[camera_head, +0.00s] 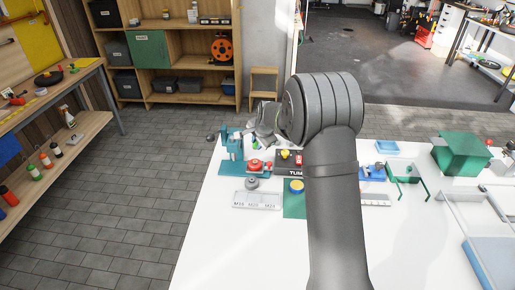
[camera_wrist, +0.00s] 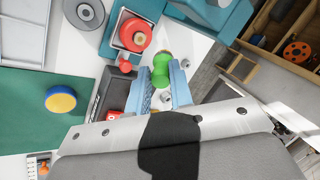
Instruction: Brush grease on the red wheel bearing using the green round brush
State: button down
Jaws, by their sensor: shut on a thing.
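In the head view the red bearing (camera_head: 255,165) is on the bench near the teal fixture. My gripper (camera_wrist: 161,80) has its two blue fingers closed around the green round brush (camera_wrist: 161,69). The brush's green rounded parts show between and just beyond the fingertips. The brush appears apart from the bearing, to its lower right in the wrist view. Its bristles cannot be made out. In the head view my arm hides much of the gripper.
A small red knob (camera_wrist: 125,66) is close to the left finger. A blue-and-yellow round piece (camera_wrist: 61,99) lies on a green mat (camera_wrist: 30,130). A grey disc (camera_wrist: 85,13) and a labelled tray (camera_head: 257,206) are nearby. A teal fixture (camera_head: 233,150) stands behind left.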

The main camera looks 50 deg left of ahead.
jog(key=shift+r, duration=0.95)
jog(key=w+d+f, duration=0.2)
jog(key=w+d, duration=0.4)
jog(key=d, duration=0.4)
jog(key=w+d+f, duration=0.1)
jog(key=w+d, duration=0.6)
jog(key=d, duration=0.4)
jog(key=w+d+f, duration=0.2)
jog(key=w+d, duration=0.4)
jog(key=d, duration=0.4)
jog(key=d+f, duration=0.3)
jog(key=d, duration=2.9)
jog(key=shift+s+d+f, duration=0.15)
jog(key=shift+d+f, duration=0.05)
jog(key=shift+d, duration=0.15)
